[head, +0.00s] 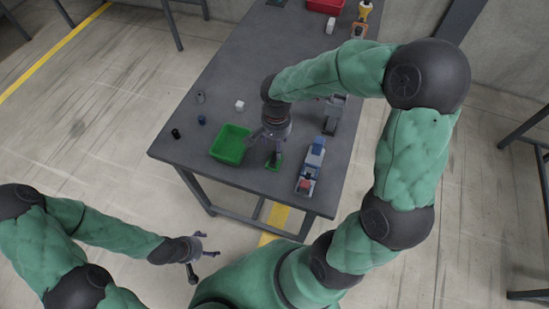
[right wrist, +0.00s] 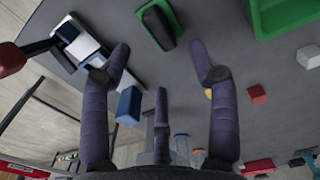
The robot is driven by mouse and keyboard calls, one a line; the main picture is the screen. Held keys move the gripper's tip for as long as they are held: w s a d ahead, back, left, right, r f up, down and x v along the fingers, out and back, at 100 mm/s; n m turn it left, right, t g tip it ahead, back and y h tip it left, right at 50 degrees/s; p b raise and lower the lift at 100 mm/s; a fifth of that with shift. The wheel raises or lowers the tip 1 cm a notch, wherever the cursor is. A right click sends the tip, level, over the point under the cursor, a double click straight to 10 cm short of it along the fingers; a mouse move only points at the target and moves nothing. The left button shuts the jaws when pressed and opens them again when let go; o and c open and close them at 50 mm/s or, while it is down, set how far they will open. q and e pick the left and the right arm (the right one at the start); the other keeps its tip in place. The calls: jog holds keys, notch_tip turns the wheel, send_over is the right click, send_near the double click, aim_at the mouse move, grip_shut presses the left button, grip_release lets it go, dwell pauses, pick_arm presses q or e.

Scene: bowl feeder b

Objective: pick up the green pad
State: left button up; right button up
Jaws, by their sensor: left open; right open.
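The green pad (head: 273,162) lies on the grey table near its front edge, between the green bin and a blue-grey device. In the right wrist view the pad (right wrist: 160,24) looks dark with green edges, at the top, beyond the fingertips. My right gripper (head: 265,146) is open above the table beside the pad, and its fingers partly cover that area in the head view. In the right wrist view its spread fingers (right wrist: 157,62) hold nothing. My left gripper (head: 200,252) is open and empty, off the table at the lower left.
The green bin (head: 231,144) stands close left of the pad. The blue-grey device (head: 311,165) stands right of it. A white cube (head: 240,105), a blue piece (head: 202,120) and a black cylinder (head: 175,133) are to the left. A red bin (head: 325,5) is at the far end.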

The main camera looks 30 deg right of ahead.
aim_at(275, 159)
notch_tip(275, 159, down, 3)
jog(key=shift+r+b, duration=0.1)
jog(key=shift+b, duration=0.2)
jog(key=shift+s+a+f+b, duration=0.15)
jog(key=shift+f+b, duration=0.25)
jog(key=shift+f, duration=0.5)
jog(key=shift+s+a+f+b, duration=0.1)
jog(key=shift+f+b, duration=0.3)
jog(key=shift+f, duration=0.45)
jog(key=shift+s+a+f+b, duration=0.15)
jog(key=shift+f+b, duration=0.25)
jog(key=shift+f, duration=0.5)
grip_shut()
